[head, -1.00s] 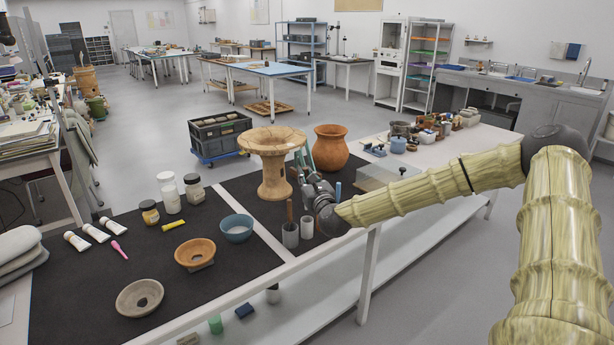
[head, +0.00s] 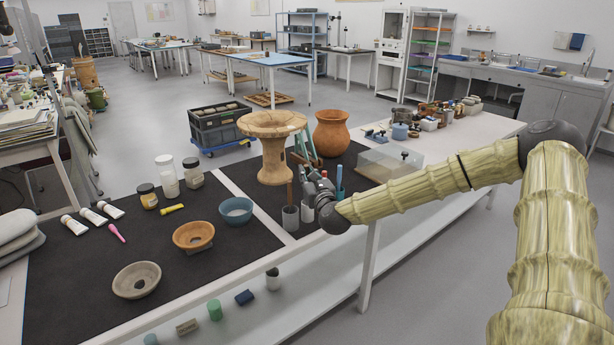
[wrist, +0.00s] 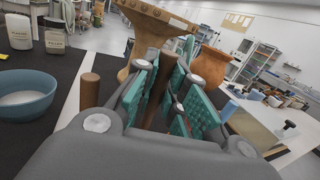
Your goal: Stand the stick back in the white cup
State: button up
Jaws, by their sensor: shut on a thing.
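My gripper (wrist: 165,85), with teal finger pads, is shut on a brown stick (wrist: 158,105), which stands roughly upright between the fingers in the wrist view. Its lower end is hidden by the gripper body. In the head view my gripper (head: 318,188) is just right of and over a white cup (head: 307,212) on the dark mat. I cannot tell whether the held stick's end is inside that cup. A greyer cup (head: 290,218) stands to its left with another brown stick (head: 289,192) upright in it. That stick (wrist: 90,90) also shows left of the fingers in the wrist view.
A large pedestal vessel (head: 273,150) and an orange pot (head: 331,133) stand close behind my gripper. A blue upright thing (head: 339,178) is just right of it. A blue bowl (head: 236,210) sits left of the cups. The table's front edge is near.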

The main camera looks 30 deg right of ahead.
jog(key=shift+f+b, duration=2.05)
jog(key=shift+b, duration=0.05)
jog(key=o, duration=0.8)
jog(key=shift+o, duration=0.2)
